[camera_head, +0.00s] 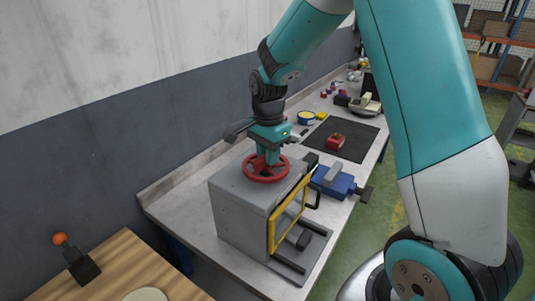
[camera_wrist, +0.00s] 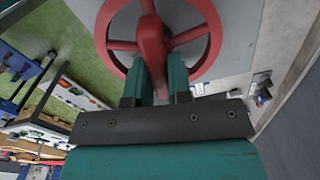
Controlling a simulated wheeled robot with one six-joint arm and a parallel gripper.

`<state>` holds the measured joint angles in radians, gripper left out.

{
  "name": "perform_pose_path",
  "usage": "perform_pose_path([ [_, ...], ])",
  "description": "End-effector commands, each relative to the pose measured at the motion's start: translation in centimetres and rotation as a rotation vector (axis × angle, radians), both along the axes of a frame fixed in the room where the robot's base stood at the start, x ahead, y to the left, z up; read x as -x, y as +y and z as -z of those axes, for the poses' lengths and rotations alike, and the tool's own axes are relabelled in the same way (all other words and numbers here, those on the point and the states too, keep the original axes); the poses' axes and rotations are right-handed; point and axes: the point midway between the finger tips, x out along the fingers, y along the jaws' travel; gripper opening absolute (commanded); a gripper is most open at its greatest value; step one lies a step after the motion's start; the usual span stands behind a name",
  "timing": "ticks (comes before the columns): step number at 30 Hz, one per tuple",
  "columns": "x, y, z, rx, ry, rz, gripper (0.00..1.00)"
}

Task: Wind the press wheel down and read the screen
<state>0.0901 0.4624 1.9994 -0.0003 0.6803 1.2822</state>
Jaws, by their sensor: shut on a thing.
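The red press wheel (camera_head: 252,176) lies flat on top of a grey press box (camera_head: 236,210). My gripper (camera_head: 268,156) points down over the wheel. In the wrist view its teal fingers (camera_wrist: 156,88) are shut on the wheel's red handle (camera_wrist: 151,45), which stands up from the wheel; the spokes and rim (camera_wrist: 213,55) show behind it. The press has a yellow-framed front (camera_head: 272,234) facing right, with a dark cylinder shape low inside. I cannot make out a screen in either view.
A blue vise (camera_head: 333,182) stands close to the right of the press. A wooden table (camera_head: 125,270) with an orange-knobbed lever (camera_head: 75,258) is front left. A wall runs behind the bench.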

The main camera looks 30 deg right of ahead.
Motion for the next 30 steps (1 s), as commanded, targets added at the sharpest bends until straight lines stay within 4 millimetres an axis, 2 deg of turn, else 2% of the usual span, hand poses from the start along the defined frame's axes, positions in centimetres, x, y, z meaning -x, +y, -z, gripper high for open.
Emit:
perform_pose_path([
  [30, 0.62, 0.21, -0.15, 0.000, -0.004, 0.964, 0.00],
])
